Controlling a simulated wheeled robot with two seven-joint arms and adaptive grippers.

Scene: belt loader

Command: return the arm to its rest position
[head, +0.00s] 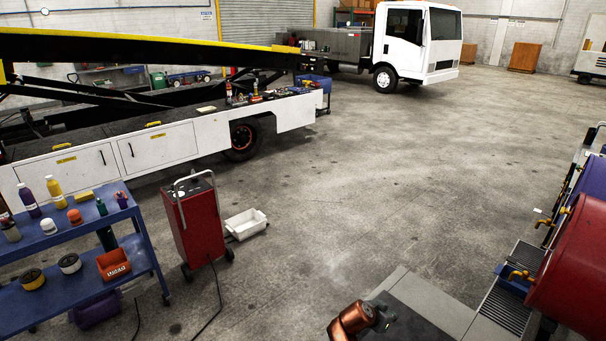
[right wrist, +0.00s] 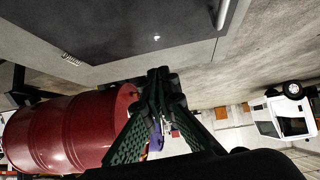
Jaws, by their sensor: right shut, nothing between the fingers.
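My right gripper (right wrist: 157,88) shows in the right wrist view with its dark green, ribbed fingers together and nothing between them. It appears clear of the red drum (right wrist: 70,130), which lies to its left in that view. In the head view only a copper-coloured part of my right arm shows at the bottom edge, over or beside a grey flat surface (head: 412,312); the fingers are hard to make out there. My left arm and gripper are not in view.
The red drum (head: 575,262) is at the right edge. A red wheeled unit (head: 198,222), a white bin (head: 246,224) and a blue cart (head: 70,238) with bottles stand at left. A belt loader (head: 160,148) and a white truck (head: 402,48) are behind. The middle floor is clear.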

